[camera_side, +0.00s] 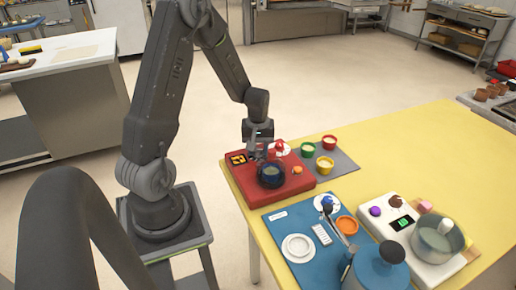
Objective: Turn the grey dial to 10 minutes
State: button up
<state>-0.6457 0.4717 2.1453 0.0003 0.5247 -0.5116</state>
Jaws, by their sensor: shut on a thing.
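My gripper (259,154) points down over the red unit (291,188) on the yellow table. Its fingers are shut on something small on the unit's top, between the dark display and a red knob. This appears to be the grey dial, but the fingers hide it and it is too small to make out. The display (237,158) has orange marks that I cannot read. The red knob (279,147) stands on a white round plate just right of the gripper.
A dark blue pot (271,176) sits close in front of the gripper, with an orange knob (297,170) beside it. Green, red and yellow cups stand on a grey mat (345,162). A white unit (432,250) and blue mat (277,233) are nearer. The table's right back is clear.

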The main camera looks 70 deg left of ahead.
jog(key=m, duration=0.6)
jog(key=shift+m, duration=0.4)
jog(key=m, duration=0.3)
jog(key=shift+m, duration=2)
jog(key=o, duration=0.9)
jog(key=shift+r, duration=0.1)
